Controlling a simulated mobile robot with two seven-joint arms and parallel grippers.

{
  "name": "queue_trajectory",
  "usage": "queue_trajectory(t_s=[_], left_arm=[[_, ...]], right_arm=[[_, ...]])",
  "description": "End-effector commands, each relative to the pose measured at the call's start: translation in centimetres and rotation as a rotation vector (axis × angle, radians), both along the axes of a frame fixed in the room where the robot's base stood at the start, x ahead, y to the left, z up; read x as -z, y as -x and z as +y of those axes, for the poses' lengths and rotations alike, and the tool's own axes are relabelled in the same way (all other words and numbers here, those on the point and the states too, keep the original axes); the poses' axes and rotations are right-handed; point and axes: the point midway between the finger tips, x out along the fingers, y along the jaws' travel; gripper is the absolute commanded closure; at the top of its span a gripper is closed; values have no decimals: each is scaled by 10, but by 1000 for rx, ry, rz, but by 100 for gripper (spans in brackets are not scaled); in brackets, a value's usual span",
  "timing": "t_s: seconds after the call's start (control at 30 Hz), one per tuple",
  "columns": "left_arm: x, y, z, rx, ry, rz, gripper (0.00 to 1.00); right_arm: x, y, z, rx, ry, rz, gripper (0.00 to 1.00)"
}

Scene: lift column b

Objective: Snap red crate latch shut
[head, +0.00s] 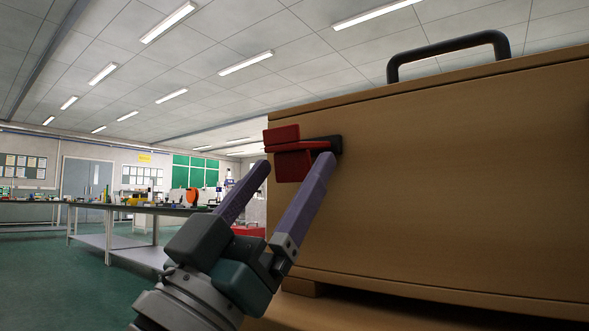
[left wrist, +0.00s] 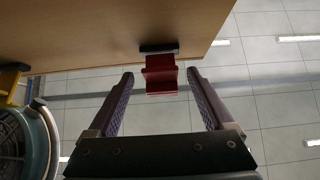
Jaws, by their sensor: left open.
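The red latch (head: 290,163) sticks out from the upper left part of the wooden crate's (head: 440,190) front face, on a dark mount. Its red parts stand out from the face. My left gripper (head: 288,172) is open, with one finger on each side of the latch. The left wrist view shows the red latch (left wrist: 161,75) between the tips of the two fingers of my left gripper (left wrist: 160,80), with a gap on both sides. Whether a finger touches the latch is hard to tell in the head view. My right gripper is not in view.
A black handle (head: 450,52) stands on top of the crate. The crate rests on a wooden surface (head: 340,312). A long lab bench (head: 130,208) with several items stands far back left, with open green floor (head: 80,270) before it.

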Motion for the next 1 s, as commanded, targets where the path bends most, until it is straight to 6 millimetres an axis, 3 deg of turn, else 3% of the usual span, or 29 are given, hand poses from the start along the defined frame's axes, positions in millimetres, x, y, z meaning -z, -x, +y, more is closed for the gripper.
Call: queue_trajectory(t_s=[0.2, 0.5, 1.0], left_arm=[[-16, -13, -9, 0, 0, 0, 15], [-18, -15, -11, 0, 0, 2, 15], [-18, -15, -10, 0, 0, 2, 71]], right_arm=[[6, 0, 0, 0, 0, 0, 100], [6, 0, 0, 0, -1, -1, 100], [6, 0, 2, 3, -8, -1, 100]])
